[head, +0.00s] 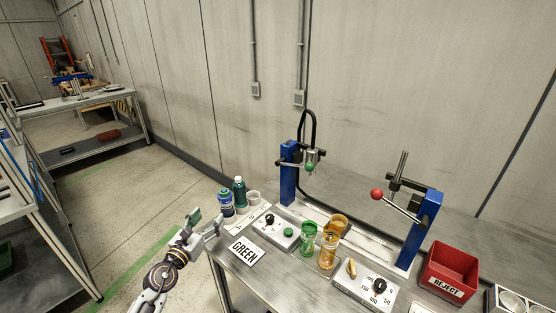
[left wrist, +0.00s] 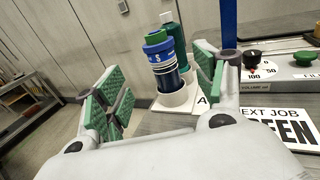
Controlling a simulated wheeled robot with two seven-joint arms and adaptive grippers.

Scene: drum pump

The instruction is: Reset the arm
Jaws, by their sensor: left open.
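My left gripper (head: 207,223) is open and empty off the left end of the steel bench. In the left wrist view its green-padded fingers (left wrist: 158,88) are spread wide. A blue bottle with a green cap (left wrist: 160,58) shows between them, farther off and untouched. This bottle (head: 226,203), a dark green bottle (head: 239,193) and a white cup (head: 254,197) stand at the bench's left end. The right stand (head: 424,228) has a lever with a red knob (head: 377,194). My right gripper is not in view.
A green glass (head: 308,240) and amber glasses (head: 327,251) stand mid-bench between two dial boxes (head: 275,231) (head: 364,288). A GREEN sign (head: 244,251) lies at the front edge. A red REJECT bin (head: 447,271) is at right. The floor at left is clear.

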